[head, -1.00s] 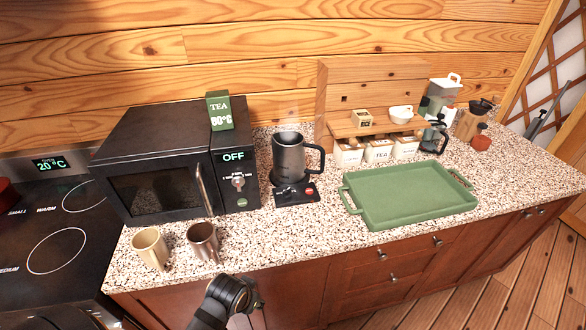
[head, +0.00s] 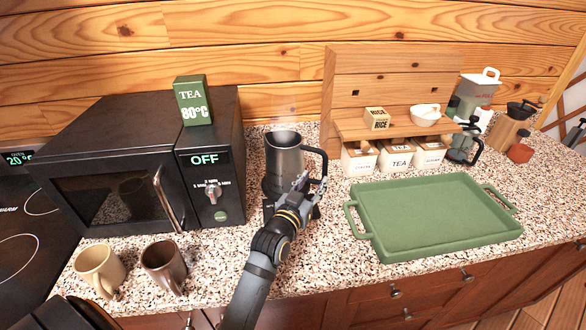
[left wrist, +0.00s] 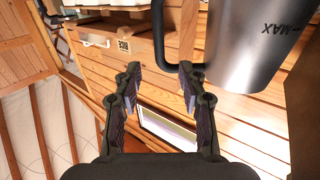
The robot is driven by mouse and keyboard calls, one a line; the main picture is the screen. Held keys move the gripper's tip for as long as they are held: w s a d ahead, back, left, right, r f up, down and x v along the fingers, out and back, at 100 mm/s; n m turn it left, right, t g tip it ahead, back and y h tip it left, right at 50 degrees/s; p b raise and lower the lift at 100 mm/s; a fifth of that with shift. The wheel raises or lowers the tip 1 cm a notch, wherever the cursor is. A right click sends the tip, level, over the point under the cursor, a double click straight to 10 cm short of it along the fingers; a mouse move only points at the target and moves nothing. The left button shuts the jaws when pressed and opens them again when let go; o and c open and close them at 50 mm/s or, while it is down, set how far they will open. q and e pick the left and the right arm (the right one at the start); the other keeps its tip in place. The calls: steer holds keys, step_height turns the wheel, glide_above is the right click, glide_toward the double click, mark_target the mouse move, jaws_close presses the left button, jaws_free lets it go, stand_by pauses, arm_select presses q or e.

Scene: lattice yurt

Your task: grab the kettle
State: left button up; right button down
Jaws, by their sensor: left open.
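The kettle (head: 284,153) is a dark grey metal jug, standing upright on its black base between the microwave and the wooden shelf. Its black handle faces right. My left gripper (head: 312,188) is open at the handle, and my arm hides the lower kettle and most of the base. In the left wrist view the kettle (left wrist: 245,50) fills the upper right with an upside-down MAX mark. Its handle (left wrist: 160,35) reaches down to the gap between the open fingertips (left wrist: 163,78); I cannot tell whether they touch it. My right gripper is not in view.
A black microwave (head: 110,185) with a green tea box (head: 193,101) on top stands left. Two mugs, beige (head: 98,270) and brown (head: 163,266), stand before it. A green tray (head: 430,215) lies right of my arm. A wooden shelf (head: 390,60) with jars stands behind.

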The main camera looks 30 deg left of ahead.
mark_target(325, 163)
arm_select(q)
steer(key=w, duration=0.1)
steer(key=w+p, duration=0.1)
steer(key=w, duration=0.1)
steer(key=shift+w+r, duration=0.25)
steer(key=shift+r, duration=0.1)
steer(key=shift+w, duration=0.85)
steer(key=w+p, duration=0.1)
steer(key=w, duration=0.2)
steer(key=shift+w+d+r+p, duration=0.1)
steer(key=shift+w+d+p, duration=0.05)
steer(key=shift+w+p, duration=0.2)
steer(key=shift+w+f, duration=0.2)
steer(key=shift+w, duration=0.25)
steer(key=shift+s+r, duration=0.1)
steer(key=shift+s, duration=0.1)
steer(key=c, duration=0.4)
jaws_close()
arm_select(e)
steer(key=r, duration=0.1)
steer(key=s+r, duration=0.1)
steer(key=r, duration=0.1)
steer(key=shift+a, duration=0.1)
